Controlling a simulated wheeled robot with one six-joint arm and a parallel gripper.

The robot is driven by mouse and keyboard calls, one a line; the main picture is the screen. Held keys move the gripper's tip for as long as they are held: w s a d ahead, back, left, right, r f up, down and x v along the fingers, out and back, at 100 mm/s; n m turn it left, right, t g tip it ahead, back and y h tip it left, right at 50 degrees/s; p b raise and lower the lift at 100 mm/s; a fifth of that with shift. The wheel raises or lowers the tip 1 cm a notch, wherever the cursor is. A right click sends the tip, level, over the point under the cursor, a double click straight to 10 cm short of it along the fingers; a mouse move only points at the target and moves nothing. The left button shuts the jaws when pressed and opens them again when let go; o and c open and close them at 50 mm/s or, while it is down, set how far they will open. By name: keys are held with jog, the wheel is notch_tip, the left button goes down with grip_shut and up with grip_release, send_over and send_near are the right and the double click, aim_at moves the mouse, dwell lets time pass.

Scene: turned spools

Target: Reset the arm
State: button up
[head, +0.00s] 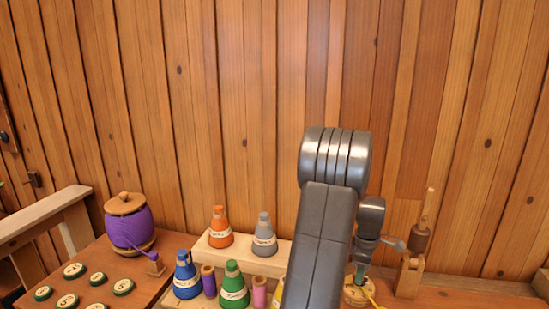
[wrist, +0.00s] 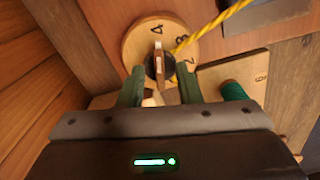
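My gripper (wrist: 161,74) is open in the wrist view, with its two green fingers apart. Beyond the fingertips is a round wooden dial (wrist: 136,38) with dark numbers, a dark hub and an upright wooden piece (wrist: 159,55) at its middle. The hub shows between the fingers with gaps on both sides; I see nothing gripped. In the head view my gripper (head: 360,272) is small and partly hidden behind my grey arm, just above the round wooden dial (head: 352,299).
A yellow cord (wrist: 225,22) runs from beside the dial. A green spool (wrist: 233,91) is right of my fingers. Coloured cones, such as the orange one (head: 219,227), stand left of my arm. A purple wound drum (head: 129,228) stands farther left. A plank wall (head: 250,100) rises behind.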

dwell(0.4)
notch_tip(320, 180, up, 13)
notch_tip(320, 180, down, 14)
jog(key=shift+r, duration=0.25)
jog(key=shift+r+m, duration=0.2)
jog(key=shift+m, duration=0.3)
jog(key=m, duration=0.3)
jog(key=shift+m, duration=0.4)
jog(key=shift+m+p, duration=0.3)
jog(key=shift+m, duration=2)
